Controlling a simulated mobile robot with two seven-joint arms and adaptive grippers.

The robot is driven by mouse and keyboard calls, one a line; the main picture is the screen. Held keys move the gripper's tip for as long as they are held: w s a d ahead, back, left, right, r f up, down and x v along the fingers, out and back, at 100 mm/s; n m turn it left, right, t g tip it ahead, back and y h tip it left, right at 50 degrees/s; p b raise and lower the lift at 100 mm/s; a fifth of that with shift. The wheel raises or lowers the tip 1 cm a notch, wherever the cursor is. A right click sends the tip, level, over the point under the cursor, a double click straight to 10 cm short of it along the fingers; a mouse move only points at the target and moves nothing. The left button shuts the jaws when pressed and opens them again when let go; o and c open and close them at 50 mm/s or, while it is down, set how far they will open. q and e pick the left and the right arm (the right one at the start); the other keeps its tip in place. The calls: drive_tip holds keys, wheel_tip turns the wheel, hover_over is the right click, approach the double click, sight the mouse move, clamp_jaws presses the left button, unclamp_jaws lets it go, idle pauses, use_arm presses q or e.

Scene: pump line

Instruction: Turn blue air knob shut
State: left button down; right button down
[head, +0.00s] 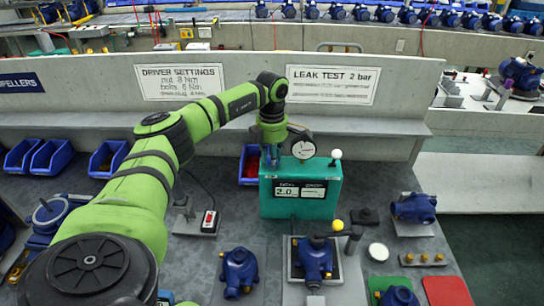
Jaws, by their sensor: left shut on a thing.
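A teal leak test box (300,204) stands on the bench at the middle, with a display on its front. A round white gauge (304,149) and a white ball-topped lever (336,155) rise from its top. My green left arm reaches in from the left. Its gripper (272,152) points down at the left end of the box top, shut on the blue air knob. My right gripper is not in view.
Blue bins (108,159) stand at the back left. A red-button switch box (209,221) is left of the teal box. Blue pumps (238,271) and a fixture with a yellow ball lever (337,226) stand in front. A low wall with signs (333,84) runs behind.

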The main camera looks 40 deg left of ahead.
use_arm(q)
drive_tip(key=m, duration=0.5)
drive_tip(key=shift+s, duration=0.1)
idle(0.5)
drive_tip(key=c, duration=0.9)
unclamp_jaws()
drive_tip(key=shift+r, duration=0.3)
wheel_tip(320, 180, up, 11)
drive_tip(key=shift+r, duration=0.2)
